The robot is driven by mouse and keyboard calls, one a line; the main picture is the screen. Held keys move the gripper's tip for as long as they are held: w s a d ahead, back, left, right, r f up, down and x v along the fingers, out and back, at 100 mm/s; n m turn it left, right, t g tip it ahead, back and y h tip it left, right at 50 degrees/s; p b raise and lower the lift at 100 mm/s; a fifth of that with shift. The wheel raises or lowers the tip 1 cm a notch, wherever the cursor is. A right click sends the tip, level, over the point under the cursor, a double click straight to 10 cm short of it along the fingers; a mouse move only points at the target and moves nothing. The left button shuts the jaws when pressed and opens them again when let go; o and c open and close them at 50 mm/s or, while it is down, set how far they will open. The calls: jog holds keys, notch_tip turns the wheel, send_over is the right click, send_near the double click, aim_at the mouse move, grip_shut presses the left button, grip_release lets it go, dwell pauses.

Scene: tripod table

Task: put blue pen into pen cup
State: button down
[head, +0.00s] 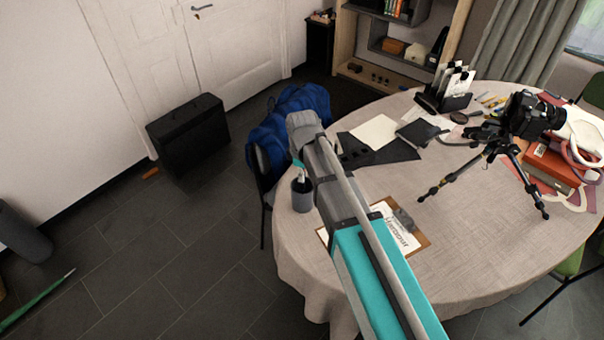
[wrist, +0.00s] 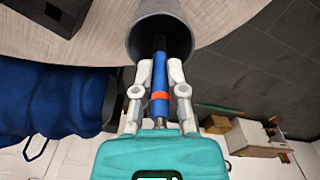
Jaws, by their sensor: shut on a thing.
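The blue pen (wrist: 159,80) has an orange band and a dark end. My gripper (wrist: 159,70) is shut on it in the wrist view. The dark end of the pen shows inside the mouth of the grey pen cup (wrist: 183,38); how deep it reaches is unclear. In the head view the pen cup (head: 302,197) stands upright near the table's left edge. My gripper (head: 301,176) is just above its rim, partly hidden by my arm. I cannot make out the pen in the head view.
The round table (head: 465,245) has a clipboard (head: 396,232) right of the cup and a camera on a tripod (head: 485,150) further right. Black cloth (head: 375,152) and papers lie behind.

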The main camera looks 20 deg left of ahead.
jog(key=shift+f, duration=0.1)
dwell(0.3)
jog(key=c, duration=0.6)
grip_release()
